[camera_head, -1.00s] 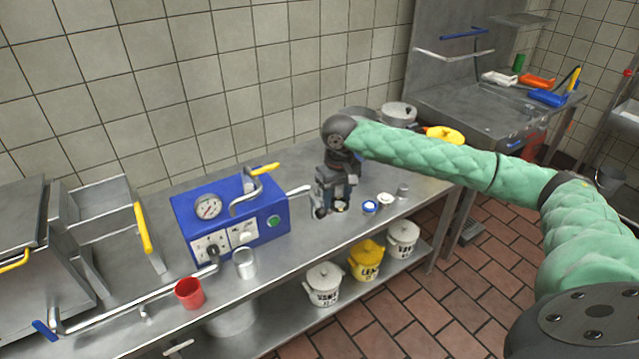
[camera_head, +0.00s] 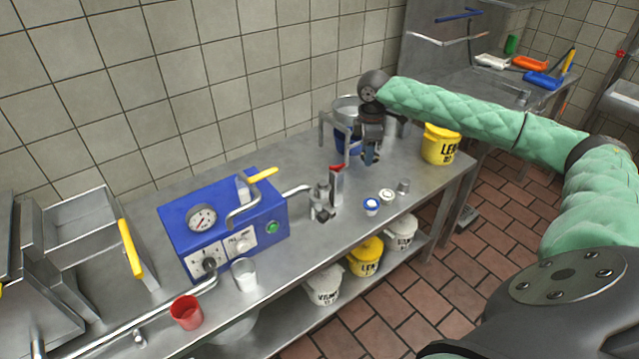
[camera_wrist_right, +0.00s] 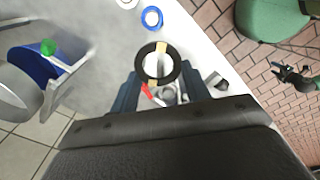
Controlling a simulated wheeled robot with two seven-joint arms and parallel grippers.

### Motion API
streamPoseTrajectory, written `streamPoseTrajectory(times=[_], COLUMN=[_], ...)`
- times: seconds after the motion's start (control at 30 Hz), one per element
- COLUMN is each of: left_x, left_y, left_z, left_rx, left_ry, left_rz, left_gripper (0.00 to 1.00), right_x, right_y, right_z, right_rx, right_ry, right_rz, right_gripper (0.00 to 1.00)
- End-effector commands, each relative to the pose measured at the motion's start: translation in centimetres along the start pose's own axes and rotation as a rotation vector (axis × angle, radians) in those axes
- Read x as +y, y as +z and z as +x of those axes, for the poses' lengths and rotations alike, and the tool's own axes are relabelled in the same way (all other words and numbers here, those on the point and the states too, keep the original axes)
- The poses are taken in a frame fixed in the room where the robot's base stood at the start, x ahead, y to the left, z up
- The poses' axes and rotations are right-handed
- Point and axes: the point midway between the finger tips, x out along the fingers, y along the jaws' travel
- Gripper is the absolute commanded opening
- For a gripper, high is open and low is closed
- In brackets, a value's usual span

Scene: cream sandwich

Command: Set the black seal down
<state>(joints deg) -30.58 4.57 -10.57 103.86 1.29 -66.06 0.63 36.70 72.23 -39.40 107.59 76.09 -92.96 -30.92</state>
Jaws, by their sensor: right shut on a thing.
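The black seal (camera_wrist_right: 140,66) is a dark ring with tan patches on its edge, seen in the right wrist view. My right gripper (camera_wrist_right: 158,76) is shut on it, with the ring sticking out beyond the fingertips. In the head view my right gripper (camera_head: 371,156) points down over the right part of the steel counter (camera_head: 300,255), between the yellow bucket and the metal fitting. The gripper hides most of the seal there, and I cannot tell whether the seal touches the counter. My left gripper is not in view.
A metal fitting (camera_head: 322,207) with a red-topped part stands left of the gripper. A blue ring (camera_head: 371,205), a white ring (camera_head: 386,195) and a small metal cup (camera_head: 403,186) lie near the front edge. A yellow bucket (camera_head: 440,147) stands right; a metal-framed blue vessel (camera_head: 343,138) stands close behind.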

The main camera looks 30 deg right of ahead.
Motion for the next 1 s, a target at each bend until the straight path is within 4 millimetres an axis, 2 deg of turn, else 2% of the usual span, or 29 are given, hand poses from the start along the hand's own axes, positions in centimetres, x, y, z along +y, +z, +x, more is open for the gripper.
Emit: streamPoseTrajectory(times=[0.6,0.8,1.0], left_x=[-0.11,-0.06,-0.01], left_y=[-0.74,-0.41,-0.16], left_z=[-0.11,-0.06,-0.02], left_rx=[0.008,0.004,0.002], left_ry=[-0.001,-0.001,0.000], left_rz=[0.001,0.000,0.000], left_gripper=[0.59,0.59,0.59], right_x=[1.14,1.16,1.17], right_y=[-0.96,-1.00,-1.00], right_z=[0.01,0.02,0.02], right_rx=[-0.001,-0.001,-0.001], right_ry=[-0.001,-0.001,-0.001], right_rz=[-0.843,-0.981,-1.012], right_gripper=[0.26,0.26,0.26])
